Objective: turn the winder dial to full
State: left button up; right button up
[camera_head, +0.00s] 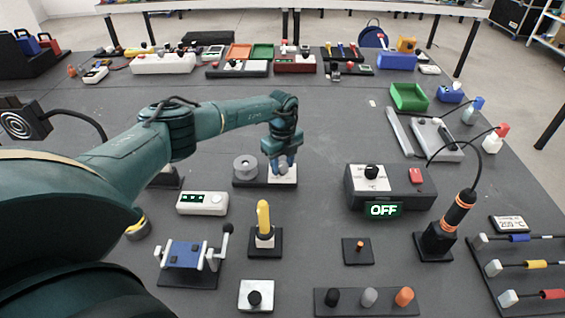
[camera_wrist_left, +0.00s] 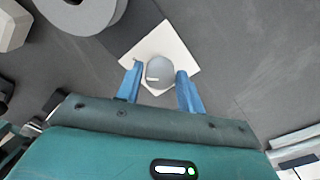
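The winder stands mid-table on a dark base, with a grey spool (camera_head: 245,168) on its left and a white plate (camera_head: 290,181) on its right. The round grey dial (camera_wrist_left: 160,73) sits on the white plate (camera_wrist_left: 135,50) in the left wrist view. My left gripper (camera_head: 283,168) points down over the dial and partly hides it in the head view. Its two blue fingers (camera_wrist_left: 160,92) are open, one on each side of the dial, with a visible gap on both sides. The spool also shows in the left wrist view (camera_wrist_left: 97,14). My right gripper is in neither view.
A white box with a green display (camera_head: 202,203) lies in front of the winder to the left. A yellow-handled switch (camera_head: 264,222) stands in front. A dark control box (camera_head: 385,188) with an OFF sign is to the right. Bare table lies behind the winder.

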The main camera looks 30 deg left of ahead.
pick_arm(q)
jog(key=c, duration=0.6)
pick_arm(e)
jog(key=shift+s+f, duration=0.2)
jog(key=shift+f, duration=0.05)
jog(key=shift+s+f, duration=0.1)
pick_arm(q)
jog(key=shift+m, duration=0.3)
